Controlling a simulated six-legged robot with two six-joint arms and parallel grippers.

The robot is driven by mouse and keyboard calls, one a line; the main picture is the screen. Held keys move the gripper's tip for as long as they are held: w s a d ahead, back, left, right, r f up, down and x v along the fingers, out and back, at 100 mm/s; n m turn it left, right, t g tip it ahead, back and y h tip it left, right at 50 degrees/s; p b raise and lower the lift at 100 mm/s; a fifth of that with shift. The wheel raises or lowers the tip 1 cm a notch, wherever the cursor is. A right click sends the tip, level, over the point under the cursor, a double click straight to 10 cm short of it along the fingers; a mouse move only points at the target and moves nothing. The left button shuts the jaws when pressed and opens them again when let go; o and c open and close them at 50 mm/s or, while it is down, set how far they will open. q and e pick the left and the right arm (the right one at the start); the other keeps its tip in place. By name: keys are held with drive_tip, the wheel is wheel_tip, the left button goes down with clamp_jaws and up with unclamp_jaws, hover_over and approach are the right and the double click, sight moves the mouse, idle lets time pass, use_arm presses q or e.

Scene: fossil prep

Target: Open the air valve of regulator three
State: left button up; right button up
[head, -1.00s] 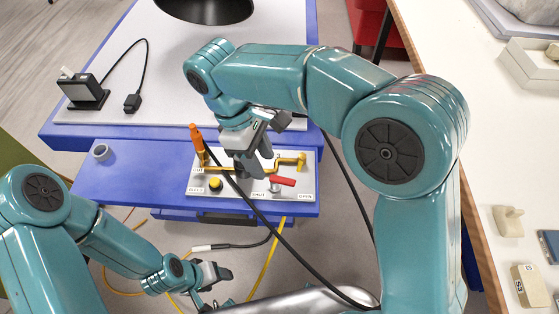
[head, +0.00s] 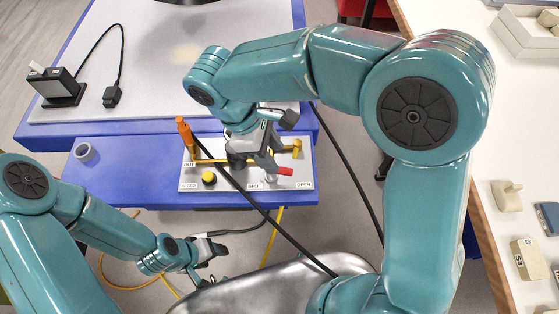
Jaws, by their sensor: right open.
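The valve panel (head: 225,186) is a light plate on the blue bench, with brass pipework (head: 297,150) and labels OUT, BLEED, SHUT and OPEN. The red valve lever (head: 285,171) sits at its right, above and between the SHUT and OPEN labels, and points right. My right gripper (head: 267,170) is open, its fingers pointing down just left of the lever; whether they touch it I cannot tell. A yellow knob (head: 209,178) is by the BLEED label. My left gripper (head: 208,257) hangs low in front of the bench, beside a black cable end; its jaw state is unclear.
A grey ring (head: 84,151) lies on the blue bench (head: 120,180). Black cable (head: 270,217) crosses the panel's front, and a yellow hose (head: 272,235) hangs below. A white table with blocks stands right.

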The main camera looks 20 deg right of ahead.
sight(284, 168)
drive_tip(key=x, duration=0.5)
drive_tip(key=shift+w, duration=0.15)
drive_tip(key=shift+c, duration=0.3)
clamp_jaws()
drive_tip(key=shift+w+d+n+t+h, duration=0.1)
drive_tip(key=shift+n+t+h, duration=0.1)
drive_tip(key=shift+n, duration=0.45)
drive_tip(key=shift+w+n+t+h, duration=0.1)
drive_tip(key=shift+n+t, duration=0.1)
drive_tip(key=shift+n, duration=0.45)
drive_tip(key=shift+o, duration=0.3)
unclamp_jaws()
